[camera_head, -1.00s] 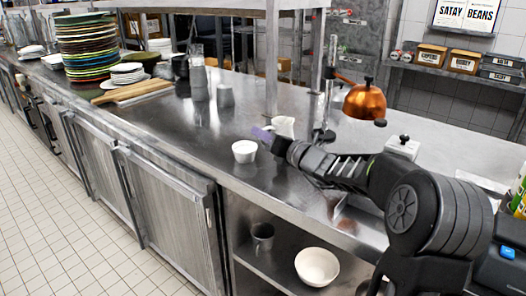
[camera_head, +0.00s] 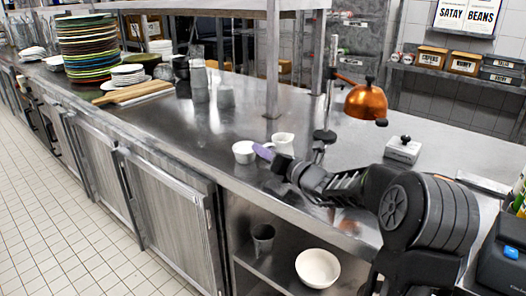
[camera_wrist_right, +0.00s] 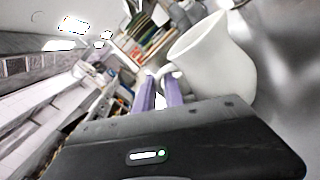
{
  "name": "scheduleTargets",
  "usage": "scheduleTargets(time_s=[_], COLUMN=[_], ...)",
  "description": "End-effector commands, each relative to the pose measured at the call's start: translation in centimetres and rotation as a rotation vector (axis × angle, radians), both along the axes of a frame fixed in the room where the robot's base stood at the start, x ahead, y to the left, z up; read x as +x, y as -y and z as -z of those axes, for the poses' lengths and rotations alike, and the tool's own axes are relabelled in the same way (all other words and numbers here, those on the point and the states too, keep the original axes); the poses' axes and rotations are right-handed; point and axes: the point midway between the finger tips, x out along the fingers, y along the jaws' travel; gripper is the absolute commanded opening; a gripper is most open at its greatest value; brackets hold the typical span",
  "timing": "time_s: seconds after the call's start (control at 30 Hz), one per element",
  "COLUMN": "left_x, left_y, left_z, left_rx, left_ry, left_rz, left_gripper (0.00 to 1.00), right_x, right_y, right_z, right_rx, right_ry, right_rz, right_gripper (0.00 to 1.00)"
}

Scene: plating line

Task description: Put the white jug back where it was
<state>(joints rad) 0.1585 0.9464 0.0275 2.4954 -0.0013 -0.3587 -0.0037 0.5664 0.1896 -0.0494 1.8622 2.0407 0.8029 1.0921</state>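My right gripper (camera_head: 263,151), with purple fingers, is at the jug's near left side. In the right wrist view the jug (camera_wrist_right: 222,55) fills the upper right, and its handle reaches to the tips of the purple fingers (camera_wrist_right: 159,92). The fingers stand slightly apart with the handle seemingly between them. My left gripper is not in view.
An orange lamp (camera_head: 365,102) hangs over the worktop behind. A white box with a black knob (camera_head: 402,149) stands to the right. Stacked plates (camera_head: 88,45) and a wooden board (camera_head: 132,92) are far left. A bowl (camera_head: 317,267) and grey cup (camera_head: 263,238) sit on the shelf below.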

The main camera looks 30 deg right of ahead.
Motion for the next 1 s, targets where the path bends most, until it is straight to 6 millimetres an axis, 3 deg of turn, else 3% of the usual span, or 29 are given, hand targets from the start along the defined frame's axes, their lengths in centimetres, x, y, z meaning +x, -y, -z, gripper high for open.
scheduleTargets(time_s=[0.23,0.6,0.77,1.0], left_x=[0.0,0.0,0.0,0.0], left_y=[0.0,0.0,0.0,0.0], left_z=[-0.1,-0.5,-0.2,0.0], left_rx=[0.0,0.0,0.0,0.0], left_ry=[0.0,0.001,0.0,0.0], left_rz=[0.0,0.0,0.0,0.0], left_gripper=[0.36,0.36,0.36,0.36], right_x=[0.0,-0.1,-2.0,-6.9], right_y=[0.0,0.1,0.3,0.7], right_z=[0.0,-0.5,-0.4,-0.4], right_rx=[0.0,0.0,0.001,0.0], right_ry=[0.0,0.0,0.0,0.0], right_rz=[0.0,0.001,0.002,0.004], right_gripper=[0.33,0.33,0.33,0.33])
